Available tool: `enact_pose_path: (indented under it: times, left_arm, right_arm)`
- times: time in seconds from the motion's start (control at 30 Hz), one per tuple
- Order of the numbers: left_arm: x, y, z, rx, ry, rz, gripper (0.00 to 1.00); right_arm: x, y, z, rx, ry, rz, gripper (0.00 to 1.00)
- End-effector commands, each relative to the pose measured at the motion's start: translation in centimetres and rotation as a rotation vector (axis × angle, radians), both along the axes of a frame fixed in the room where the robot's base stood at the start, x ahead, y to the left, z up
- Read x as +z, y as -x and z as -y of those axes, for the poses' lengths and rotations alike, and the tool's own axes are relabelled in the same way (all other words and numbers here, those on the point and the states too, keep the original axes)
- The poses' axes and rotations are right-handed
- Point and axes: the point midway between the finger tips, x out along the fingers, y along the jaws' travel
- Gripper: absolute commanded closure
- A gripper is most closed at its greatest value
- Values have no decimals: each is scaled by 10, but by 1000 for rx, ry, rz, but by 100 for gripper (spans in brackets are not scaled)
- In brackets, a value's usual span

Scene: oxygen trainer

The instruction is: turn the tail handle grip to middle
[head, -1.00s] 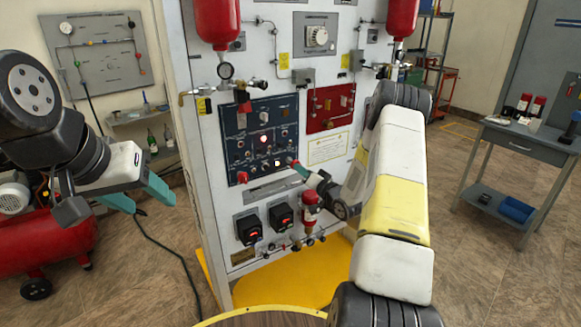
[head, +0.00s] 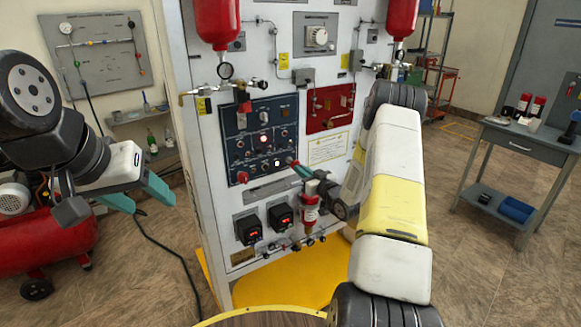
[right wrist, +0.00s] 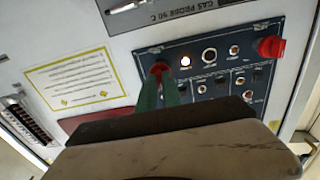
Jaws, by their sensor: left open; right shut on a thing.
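The blue control panel (head: 262,140) is on the front of the white cabinet. A small red handle grip (head: 289,160) sits at its lower right edge; I take it for the tail handle grip. My right gripper (head: 298,167) is shut on it. In the right wrist view the green fingers (right wrist: 160,82) close around the red grip (right wrist: 159,67), which they partly hide, so its exact angle cannot be told. A second red knob (head: 242,177) is at the panel's lower left, apart from the gripper. My left gripper (head: 148,198) is open and empty, left of the cabinet.
Below the panel are two black boxes with red displays (head: 281,217) and a red-and-white cylinder (head: 310,207). A red panel (head: 330,114) is above my right gripper. A grey side table (head: 530,135) stands at right. A red compressor tank (head: 45,240) is at left.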

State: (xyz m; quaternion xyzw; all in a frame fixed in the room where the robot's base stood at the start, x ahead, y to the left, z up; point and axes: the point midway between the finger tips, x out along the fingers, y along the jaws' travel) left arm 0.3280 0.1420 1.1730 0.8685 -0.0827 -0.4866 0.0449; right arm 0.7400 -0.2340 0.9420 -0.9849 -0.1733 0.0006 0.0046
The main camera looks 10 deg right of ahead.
Motion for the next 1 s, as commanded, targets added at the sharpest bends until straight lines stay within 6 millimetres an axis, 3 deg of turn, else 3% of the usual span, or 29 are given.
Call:
enact_pose_path:
  times: [0.53,0.57,0.6,0.67,1.0]
  left_arm:
    - [0,0,0,0,0,0,44]
    - [0,0,0,0,0,0,44]
    - [0,0,0,0,0,0,44]
    - [0,0,0,0,0,0,44]
    - [0,0,0,0,0,0,44]
  right_arm:
    - [-1,0,1,-1,24,7,100]
    - [-1,0,1,-1,24,7,86]
    - [-1,0,1,-1,24,7,78]
    - [-1,0,1,-1,24,7,69]
    - [0,3,1,-1,23,7,69]
